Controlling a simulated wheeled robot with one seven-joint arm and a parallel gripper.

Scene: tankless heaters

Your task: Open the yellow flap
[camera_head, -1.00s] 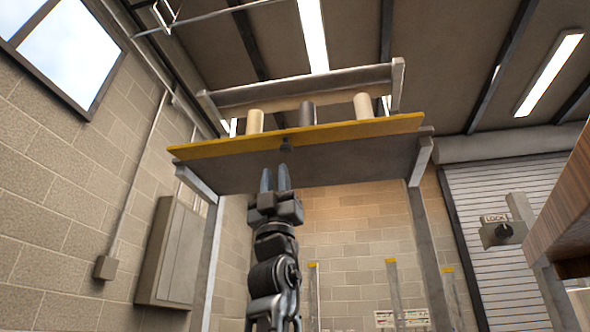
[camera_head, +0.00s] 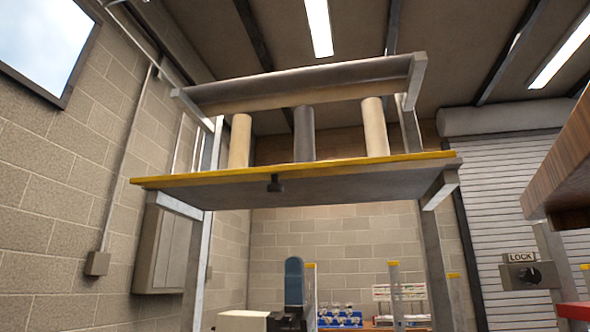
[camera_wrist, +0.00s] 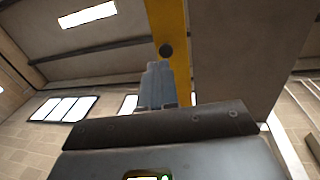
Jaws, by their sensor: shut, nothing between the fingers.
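The yellow flap (camera_head: 340,164) shows in the head view as a long thin yellow edge along the front of a raised grey board. A black knob (camera_head: 275,183) sits at its lower middle. In the wrist view the flap is a yellow strip (camera_wrist: 168,22) with the round dark knob (camera_wrist: 166,51) just beyond my fingertips. My gripper (camera_head: 294,262) is well below the knob in the head view, its blue finger pointing up. In the wrist view my gripper (camera_wrist: 156,66) has its fingers together, apart from the knob and holding nothing.
Three cylinders, left (camera_head: 240,140), middle (camera_head: 304,133) and right (camera_head: 374,125), stand behind the yellow edge under a grey beam (camera_head: 300,84). A wooden board (camera_head: 562,175) juts in at right above a LOCK dial box (camera_head: 530,273). A block wall is at left.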

